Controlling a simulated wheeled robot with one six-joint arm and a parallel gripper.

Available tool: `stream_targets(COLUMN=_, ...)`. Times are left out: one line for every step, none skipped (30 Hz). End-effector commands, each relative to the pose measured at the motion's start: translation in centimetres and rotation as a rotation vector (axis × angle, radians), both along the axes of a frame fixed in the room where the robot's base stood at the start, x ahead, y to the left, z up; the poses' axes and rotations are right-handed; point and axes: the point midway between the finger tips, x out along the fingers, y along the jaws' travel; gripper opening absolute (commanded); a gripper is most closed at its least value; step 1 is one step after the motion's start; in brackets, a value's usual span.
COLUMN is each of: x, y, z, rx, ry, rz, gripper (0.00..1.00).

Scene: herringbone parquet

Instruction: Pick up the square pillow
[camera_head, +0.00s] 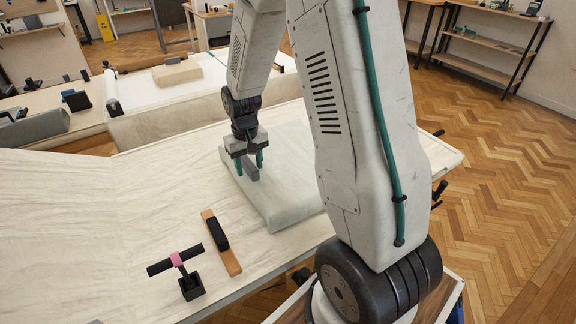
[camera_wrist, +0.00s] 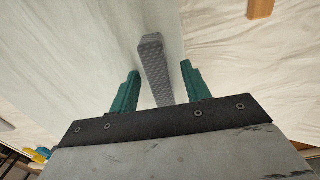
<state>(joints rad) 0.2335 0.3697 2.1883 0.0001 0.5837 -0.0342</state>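The square pillow (camera_head: 290,185) is pale grey-green and lies flat on the light table, partly hidden behind my arm. In the wrist view its pale surface (camera_wrist: 100,45) fills much of the left and middle. My gripper (camera_head: 249,163) is over the pillow's left part, with its two green fingers pointing down. In the wrist view the fingers (camera_wrist: 163,75) are apart. A grey textured bar (camera_wrist: 154,65) shows between them, and I cannot tell whether it is gripped or what it belongs to. Whether the fingertips touch the pillow is unclear.
A wooden block with a black handle (camera_head: 221,243) and a black T-handled tool with a pink collar (camera_head: 181,268) lie at the table's front. The table's left (camera_head: 60,220) is clear. A shelf (camera_head: 490,45) stands at the back right beyond open parquet.

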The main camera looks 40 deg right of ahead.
Motion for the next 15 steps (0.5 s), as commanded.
stream_targets(x=0.0, y=0.01, z=0.01, rx=0.0, ry=0.0, rz=0.0, gripper=0.36)
stream_targets(x=0.0, y=0.01, z=0.02, rx=0.0, ry=0.0, rz=0.0, gripper=0.28)
stream_targets(x=0.01, y=0.01, z=0.02, rx=0.0, ry=0.0, rz=0.0, gripper=0.17)
stream_targets(x=0.01, y=0.01, z=0.02, rx=0.0, ry=0.0, rz=0.0, gripper=0.08)
stream_targets(x=0.01, y=0.01, z=0.03, rx=0.0, ry=0.0, rz=0.0, gripper=0.0)
stream_targets(x=0.01, y=0.01, z=0.03, rx=0.0, ry=0.0, rz=0.0, gripper=0.0)
stream_targets(x=0.01, y=0.0, z=0.03, rx=0.0, ry=0.0, rz=0.0, gripper=0.0)
stream_targets(x=0.01, y=0.0, z=0.03, rx=0.0, ry=0.0, rz=0.0, gripper=0.0)
stream_targets(x=0.04, y=-0.01, z=0.07, rx=0.0, ry=-0.001, rz=0.0, gripper=0.0)
stream_targets(x=0.04, y=-0.01, z=0.07, rx=0.0, ry=-0.001, rz=0.0, gripper=0.0)
stream_targets(x=0.04, y=-0.02, z=0.07, rx=0.0, ry=-0.001, rz=0.0, gripper=0.0)
stream_targets(x=0.04, y=-0.02, z=0.07, rx=0.0, ry=-0.001, rz=0.0, gripper=0.0)
stream_targets(x=0.04, y=-0.02, z=0.08, rx=0.0, ry=-0.001, rz=0.0, gripper=0.0)
stream_targets(x=0.04, y=-0.02, z=0.08, rx=0.0, ry=-0.001, rz=0.0, gripper=0.0)
stream_targets(x=0.05, y=-0.02, z=0.1, rx=0.0, ry=-0.001, rz=0.0, gripper=0.0)
